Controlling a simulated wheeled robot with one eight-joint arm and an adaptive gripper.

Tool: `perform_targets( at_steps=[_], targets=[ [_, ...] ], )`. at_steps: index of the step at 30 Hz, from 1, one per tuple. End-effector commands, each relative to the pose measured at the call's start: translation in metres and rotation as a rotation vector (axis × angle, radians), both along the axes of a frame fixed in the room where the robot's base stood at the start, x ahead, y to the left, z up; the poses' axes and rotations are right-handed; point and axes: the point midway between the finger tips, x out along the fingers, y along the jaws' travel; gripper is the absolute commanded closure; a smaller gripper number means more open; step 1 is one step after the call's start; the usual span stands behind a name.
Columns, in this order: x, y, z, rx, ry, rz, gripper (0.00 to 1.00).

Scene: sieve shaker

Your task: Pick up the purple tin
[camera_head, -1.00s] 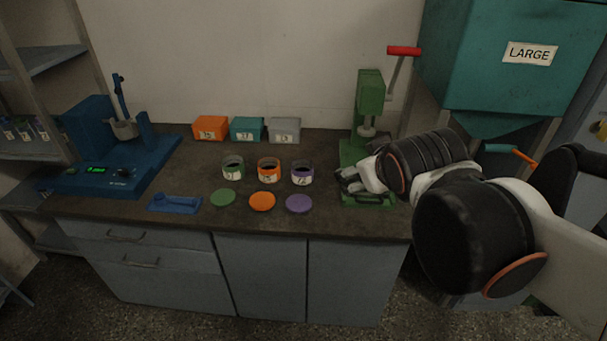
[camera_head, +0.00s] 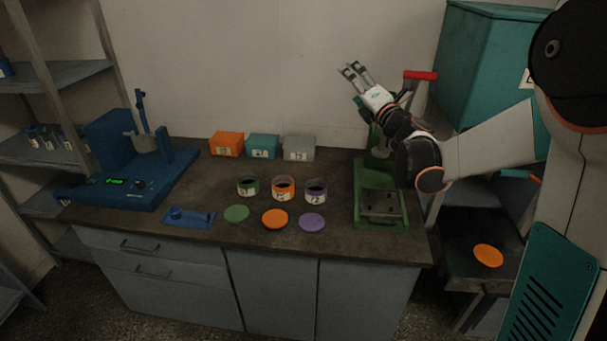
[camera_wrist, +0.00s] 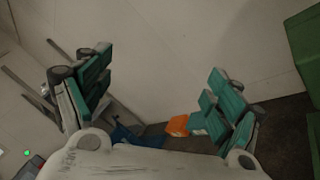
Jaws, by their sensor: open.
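The purple tin (camera_head: 315,196) is a small open jar with a purple band and a white label, and dark contents. It stands upright on the dark bench, at the right end of a row of three tins. Its purple lid (camera_head: 312,222) lies flat on the bench just in front of it. My gripper (camera_head: 352,69) is raised high above the bench, up and right of the purple tin, well apart from it. In the wrist view its two fingers (camera_wrist: 165,90) are spread wide with nothing between them. The purple tin does not show in the wrist view.
A green tin (camera_head: 247,186) and an orange tin (camera_head: 283,188) stand left of the purple one, their lids in front. Orange, teal and grey boxes (camera_head: 298,149) stand behind. A green press (camera_head: 380,205) is at right, a blue machine (camera_head: 125,170) at left.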

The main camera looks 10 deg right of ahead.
Motion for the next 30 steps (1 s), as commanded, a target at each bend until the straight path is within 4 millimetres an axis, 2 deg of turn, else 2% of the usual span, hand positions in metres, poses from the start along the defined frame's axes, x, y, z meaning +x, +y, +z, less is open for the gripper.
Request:
perform_targets(
  at_steps=[1, 5, 10, 14, 15, 18, 21, 24, 27, 30],
  targets=[
    [0.01, -0.001, -0.015, -0.093, -0.013, 0.033, 0.15],
    [0.025, 0.004, -0.061, -0.336, -0.042, 0.139, 0.15],
    [0.031, 0.005, -0.142, -0.636, -0.064, 0.295, 0.15],
    [0.025, -0.001, -0.215, -0.842, -0.073, 0.431, 0.15],
    [0.02, -0.003, -0.237, -0.897, -0.074, 0.474, 0.15],
    [0.009, -0.009, -0.287, -1.011, -0.075, 0.571, 0.15],
    [-0.002, -0.015, -0.324, -1.087, -0.074, 0.647, 0.15],
    [-0.01, -0.018, -0.346, -1.129, -0.075, 0.695, 0.15],
    [-0.011, -0.017, -0.357, -1.145, -0.074, 0.715, 0.15],
    [-0.004, -0.008, -0.364, -1.148, -0.075, 0.719, 0.15]
  ],
)
